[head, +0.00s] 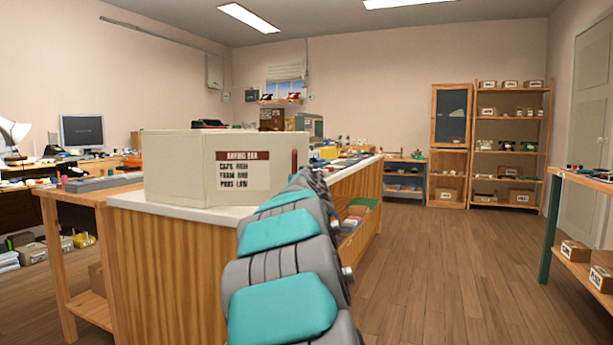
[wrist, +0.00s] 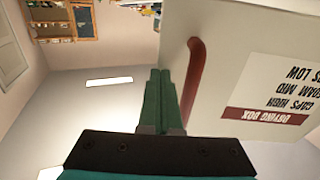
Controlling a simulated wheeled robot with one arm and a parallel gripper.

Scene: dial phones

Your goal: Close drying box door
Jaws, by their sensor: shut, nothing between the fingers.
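The drying box (head: 174,170) is a cream box on the white-topped wooden counter. Its front panel (head: 240,192) bears a "DRYING BOX" label and has a dark red upright handle (head: 294,162) near its right edge. I cannot tell for sure whether this door panel is flush or ajar. In the wrist view, the red bar handle (wrist: 191,85) and the label (wrist: 272,95) appear, with the lettering inverted. My gripper (wrist: 160,75), with green fingers, is shut and empty just beside the handle; I cannot tell whether they touch. In the head view my arm hides the gripper.
The counter (head: 170,250) stands ahead, with small items along its far part. A wooden table (head: 75,195) is to its left. Shelves (head: 507,145) stand at the back and a bench (head: 585,183) at the right. The wooden floor (head: 440,270) between is clear.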

